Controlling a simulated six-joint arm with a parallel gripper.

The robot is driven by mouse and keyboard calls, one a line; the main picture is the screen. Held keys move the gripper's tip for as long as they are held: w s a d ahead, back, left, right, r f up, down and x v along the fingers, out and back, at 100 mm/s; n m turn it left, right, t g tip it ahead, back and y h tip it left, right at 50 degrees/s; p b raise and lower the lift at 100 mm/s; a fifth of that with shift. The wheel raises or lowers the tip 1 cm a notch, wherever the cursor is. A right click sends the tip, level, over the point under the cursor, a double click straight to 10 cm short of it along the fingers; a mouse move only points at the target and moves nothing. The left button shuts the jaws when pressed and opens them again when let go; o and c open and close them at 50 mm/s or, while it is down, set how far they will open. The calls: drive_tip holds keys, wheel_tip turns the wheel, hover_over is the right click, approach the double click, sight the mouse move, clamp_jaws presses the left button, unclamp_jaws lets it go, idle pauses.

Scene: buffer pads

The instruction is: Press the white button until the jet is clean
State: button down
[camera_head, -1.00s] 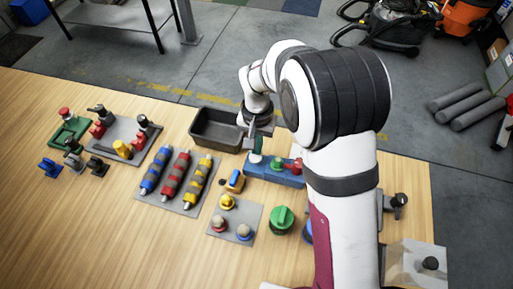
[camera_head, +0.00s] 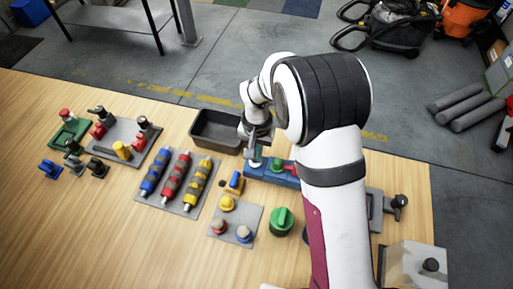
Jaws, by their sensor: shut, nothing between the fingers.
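A blue block (camera_head: 284,178) on the wooden table carries a white button (camera_head: 255,163) at its left end, a green button (camera_head: 276,164) in the middle and a red piece to the right. My gripper (camera_head: 252,156) points down at the white button's end of the block. It is shut and empty, with its tips at or just above the white button; I cannot tell if they touch. A small teal patch shows beside the tips, too small to make out. No jet can be made out.
A dark grey tray (camera_head: 215,130) lies behind and left of the block. The table's left front is clear.

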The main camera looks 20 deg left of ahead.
wheel_tip(320, 180, up, 14)
idle(0.4)
drive_tip(key=shift+w+d, duration=0.1)
idle(0.6)
drive_tip(key=s+d+r+m, duration=0.2)
drive_tip(key=s+d+r, duration=0.3)
drive_tip(key=d, duration=0.4)
drive_tip(key=s+d+f+m, duration=0.1)
drive_tip(key=s+d, duration=0.3)
drive_tip(key=s, duration=0.5)
drive_tip(key=s+d+f+m+y, duration=0.1)
drive_tip(key=s+d+m, duration=0.1)
drive_tip(key=s+d, duration=0.3)
drive_tip(key=s, duration=0.4)
drive_tip(key=shift+f+m+y, duration=0.15)
drive_tip(key=shift+m+y, duration=0.15)
